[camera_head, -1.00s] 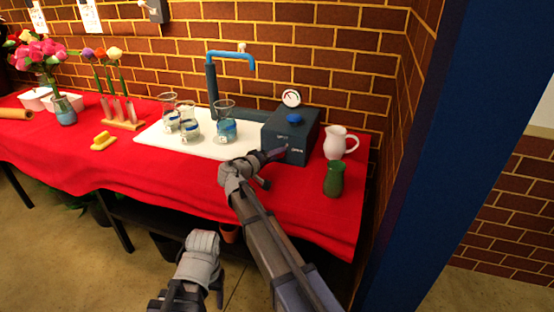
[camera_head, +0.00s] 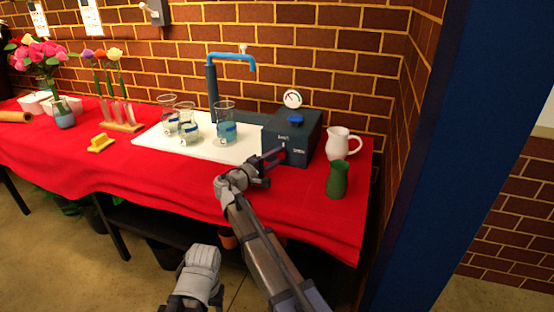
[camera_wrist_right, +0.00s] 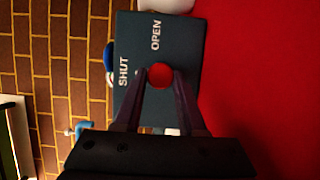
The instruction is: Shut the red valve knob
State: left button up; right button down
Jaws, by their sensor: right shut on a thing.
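The red valve knob (camera_wrist_right: 160,75) is on the front face of a dark blue-grey box (camera_head: 293,135), between the words SHUT and OPEN in the right wrist view. My right gripper (camera_wrist_right: 159,76) is shut on the knob, with one finger on each side of it. In the head view the knob is mostly hidden behind my right gripper (camera_head: 275,156). The knob's turn position cannot be told. My left gripper (camera_head: 200,268) is low in the head view, away from the box; its fingers are not clear.
A white pitcher (camera_head: 338,143) and a green vase (camera_head: 337,180) stand just right of the box. Glass beakers, including one with blue liquid (camera_head: 225,128), stand on a white tray (camera_head: 158,140) to the left. A blue tap (camera_head: 233,58) rises behind the tray. The red cloth in front is clear.

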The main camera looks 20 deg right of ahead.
dwell(0.4)
jog(key=c, duration=0.5)
grip_release()
jog(key=shift+v, duration=3.95)
jog(key=shift+f, duration=0.1)
